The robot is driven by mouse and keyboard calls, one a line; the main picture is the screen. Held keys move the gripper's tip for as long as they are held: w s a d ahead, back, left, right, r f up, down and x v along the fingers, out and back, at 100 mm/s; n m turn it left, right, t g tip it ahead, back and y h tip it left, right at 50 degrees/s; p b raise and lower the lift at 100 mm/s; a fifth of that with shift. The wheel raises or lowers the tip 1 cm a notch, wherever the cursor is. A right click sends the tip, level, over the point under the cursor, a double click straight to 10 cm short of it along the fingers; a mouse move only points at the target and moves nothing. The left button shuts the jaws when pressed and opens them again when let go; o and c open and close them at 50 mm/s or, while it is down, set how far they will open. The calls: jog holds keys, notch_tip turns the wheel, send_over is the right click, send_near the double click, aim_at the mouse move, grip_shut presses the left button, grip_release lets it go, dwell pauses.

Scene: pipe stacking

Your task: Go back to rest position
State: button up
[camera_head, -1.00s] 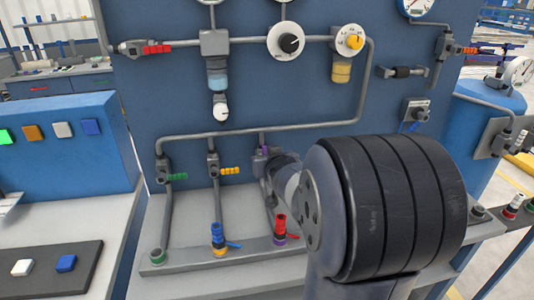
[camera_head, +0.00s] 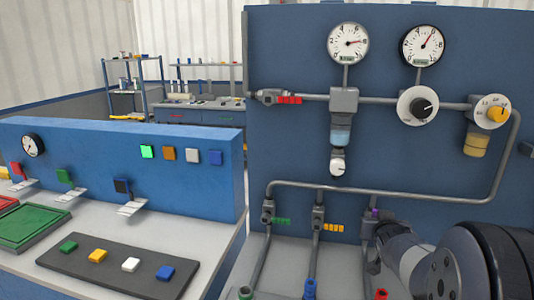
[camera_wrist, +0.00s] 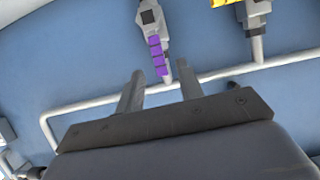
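In the head view my arm fills the lower right corner and reaches toward the same purple valve (camera_head: 374,213).
The blue panel (camera_head: 290,150) carries grey pipes, gauges (camera_head: 348,44) and valves with red (camera_head: 289,99), green (camera_head: 281,221) and yellow (camera_head: 334,227) handles. A button console (camera_head: 110,165) stands left. A dark strip with coloured blocks (camera_head: 115,268) lies before it.

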aim_at(375, 216)
jog(key=x, duration=0.6)
jog(key=shift+w+b, duration=0.1)
jog(key=shift+b, duration=0.2)
jog(key=p+v, duration=0.2)
jog(key=v, duration=0.9)
jog(key=b+x, duration=0.2)
jog(key=x, duration=0.9)
jog(key=shift+w+f, duration=0.1)
jog(key=shift+f, duration=0.05)
jog(key=shift+r+p, duration=0.35)
jog(key=shift+p, duration=0.45)
jog(key=shift+s+d+m+p, duration=0.2)
jog(key=shift+m+p, duration=0.1)
jog(key=shift+p, duration=0.1)
jog(key=shift+d+f+m+y+p, duration=0.1)
jog(key=shift+d+m+y+p, duration=0.2)
jog(key=shift+p, duration=0.65)
jog(key=shift+s, duration=0.1)
